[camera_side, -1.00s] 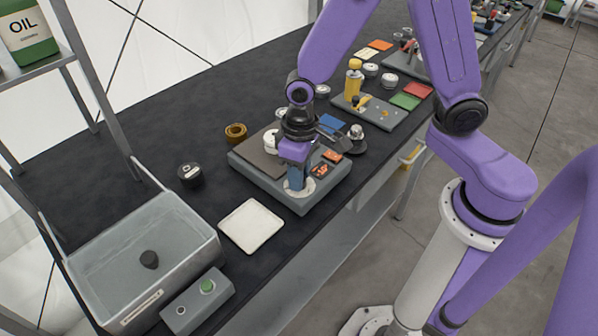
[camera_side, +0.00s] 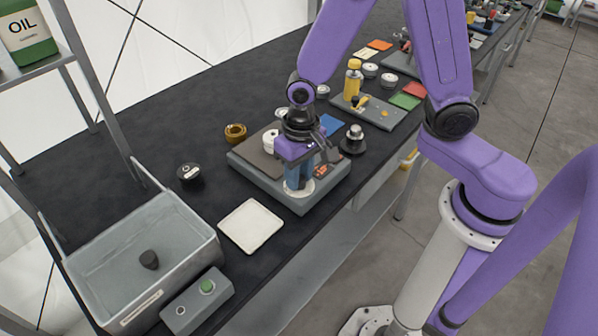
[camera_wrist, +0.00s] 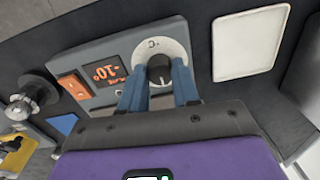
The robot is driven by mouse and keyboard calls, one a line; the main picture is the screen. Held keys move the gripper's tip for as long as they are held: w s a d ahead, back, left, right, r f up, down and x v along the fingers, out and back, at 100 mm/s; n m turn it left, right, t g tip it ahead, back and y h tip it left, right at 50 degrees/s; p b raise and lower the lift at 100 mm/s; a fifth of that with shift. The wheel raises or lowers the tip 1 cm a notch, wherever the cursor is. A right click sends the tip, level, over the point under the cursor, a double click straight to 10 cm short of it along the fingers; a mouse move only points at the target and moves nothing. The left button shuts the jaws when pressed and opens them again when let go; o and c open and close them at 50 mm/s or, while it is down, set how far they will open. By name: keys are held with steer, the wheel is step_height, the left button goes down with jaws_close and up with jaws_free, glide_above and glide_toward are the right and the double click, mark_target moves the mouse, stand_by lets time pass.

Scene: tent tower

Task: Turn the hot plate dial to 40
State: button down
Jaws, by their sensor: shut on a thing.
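The grey hot plate (camera_side: 276,186) sits on the black table near its front edge, with a dark flat top. Its dial has a white round face (camera_wrist: 147,47) and a black knob (camera_wrist: 160,69) in the wrist view. My gripper (camera_wrist: 160,88) points down with its blue fingers around the knob, shut on it. In the side view the fingers (camera_side: 299,178) hide most of the knob. The hot plate's display (camera_wrist: 103,71) shows orange characters, upside down in the wrist view, that look like -10. An orange switch (camera_wrist: 74,86) is beside the display.
A white square tray (camera_side: 251,226) lies left of the hot plate. A black-and-metal knobbed item (camera_side: 354,138) stands close on the right. A brass ring (camera_side: 235,133) is behind.

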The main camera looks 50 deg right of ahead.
mark_target(302, 176)
steer(key=c, duration=0.8)
jaws_free()
steer(key=shift+r, duration=0.1)
steer(key=r, duration=1.7)
steer(key=shift+d+r, duration=0.1)
steer(key=shift+d, duration=0.25)
steer(key=s+d+f+n, duration=0.2)
steer(key=s+n, duration=0.2)
steer(key=s, duration=0.1)
steer(key=s+d+f+n, duration=0.2)
steer(key=s+d+n, duration=0.1)
steer(key=s+n, duration=0.2)
steer(key=s+d+f+n, duration=0.1)
steer(key=s+d+n, duration=0.2)
steer(key=s, duration=0.4)
steer(key=shift+f+n, duration=0.4)
steer(key=shift+n, duration=0.3)
